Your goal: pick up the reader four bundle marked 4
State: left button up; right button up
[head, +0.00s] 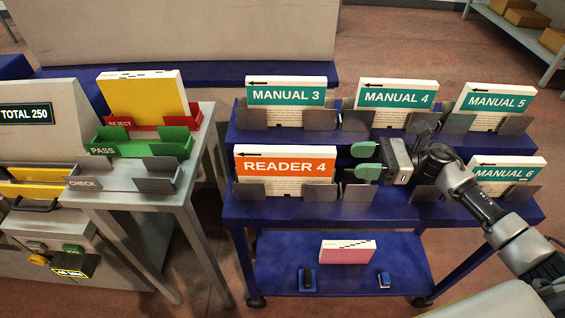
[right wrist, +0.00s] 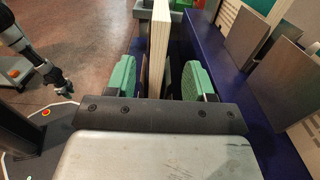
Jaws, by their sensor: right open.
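The reader four bundle (head: 285,166) has an orange front reading READER 4. It stands upright in a grey holder at the left of the cart's lower shelf row. My right gripper (head: 366,160) has green finger pads, is open, and is to the right of the bundle, apart from it in the head view. In the right wrist view the white edge of a bundle (right wrist: 159,50) stands ahead, lined up between the open fingers (right wrist: 158,82). A small arm end at the left there, probably my left gripper (right wrist: 63,86), is too small to read.
MANUAL 3 (head: 286,94), MANUAL 4 (head: 396,96) and MANUAL 5 (head: 495,98) stand in the row behind. MANUAL 6 (head: 506,169) stands at the right. A sorting table with PASS tray (head: 142,147) stands left.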

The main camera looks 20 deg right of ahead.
aim_at(322, 156)
jog(key=x, duration=0.3)
jog(key=shift+s+a+r+p, duration=0.1)
jog(key=shift+a+r+p, duration=0.1)
jog(key=shift+a+p, duration=0.15)
jog(key=x, duration=0.1)
jog(key=p+x, duration=0.1)
jog(key=x, duration=0.1)
jog(key=p+x, duration=0.1)
jog(key=shift+w+a+r, duration=0.25)
jog(key=shift+a+r, duration=0.1)
jog(key=shift+w+a+f, duration=0.1)
jog(key=shift+a, duration=0.2)
pick_arm(q)
jog(key=r, duration=0.1)
jog(key=s+r, duration=0.1)
jog(key=r, duration=0.1)
jog(key=shift+r, duration=0.25)
pick_arm(e)
jog(key=shift+c, duration=0.4)
pick_arm(q)
jog(key=shift+s, duration=0.3)
pick_arm(e)
grip_shut()
